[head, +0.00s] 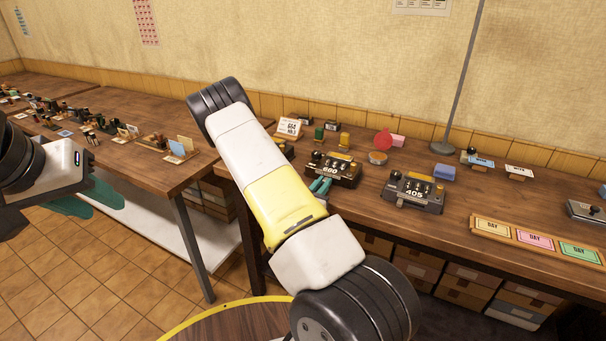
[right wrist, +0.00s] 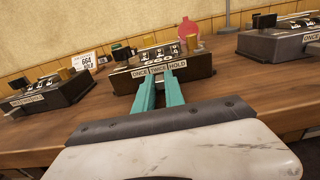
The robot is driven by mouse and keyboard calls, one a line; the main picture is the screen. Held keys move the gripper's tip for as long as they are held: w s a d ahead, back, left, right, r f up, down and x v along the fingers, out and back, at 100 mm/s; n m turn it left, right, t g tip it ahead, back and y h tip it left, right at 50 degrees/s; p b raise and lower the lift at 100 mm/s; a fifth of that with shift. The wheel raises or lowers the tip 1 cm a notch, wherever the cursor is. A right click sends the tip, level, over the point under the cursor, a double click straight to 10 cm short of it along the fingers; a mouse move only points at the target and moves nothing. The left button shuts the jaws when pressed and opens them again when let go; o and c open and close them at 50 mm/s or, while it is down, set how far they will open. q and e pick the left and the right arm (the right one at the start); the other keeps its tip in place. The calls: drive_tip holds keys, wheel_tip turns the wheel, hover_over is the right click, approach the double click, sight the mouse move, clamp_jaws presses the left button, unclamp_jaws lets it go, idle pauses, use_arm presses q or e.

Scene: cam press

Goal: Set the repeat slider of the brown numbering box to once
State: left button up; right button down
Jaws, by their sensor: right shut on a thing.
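The brown numbering box (head: 345,178) stands on the bench with its display reading about 600. In the right wrist view the box (right wrist: 190,68) fills the centre, with a ONCE, TWICE, HOLD label strip (right wrist: 140,73) along its front. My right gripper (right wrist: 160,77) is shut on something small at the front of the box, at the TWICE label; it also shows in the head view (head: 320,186). The fingers hide the slider knob and part of the label. My left gripper (head: 95,197) hangs far left, away from the box; its jaw gap is unclear.
A grey box reading 405 (head: 414,190) stands to the right. Another dark box (right wrist: 48,93) stands to the left, beside a 664 HOLD card (right wrist: 88,62). A red round-topped thing (right wrist: 188,30) is behind. A tray of coloured DAY cards (head: 534,240) lies at the right.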

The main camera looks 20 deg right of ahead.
sight(318, 175)
idle(0.8)
drive_tip(key=w+a, duration=0.2)
drive_tip(key=shift+w+a, duration=0.15)
drive_tip(key=shift+w, duration=0.15)
drive_tip(key=c, duration=1.4)
unclamp_jaws()
drive_tip(key=v, duration=0.7)
drive_tip(key=shift+s+a, duration=0.25)
drive_tip(key=shift+a, duration=0.05)
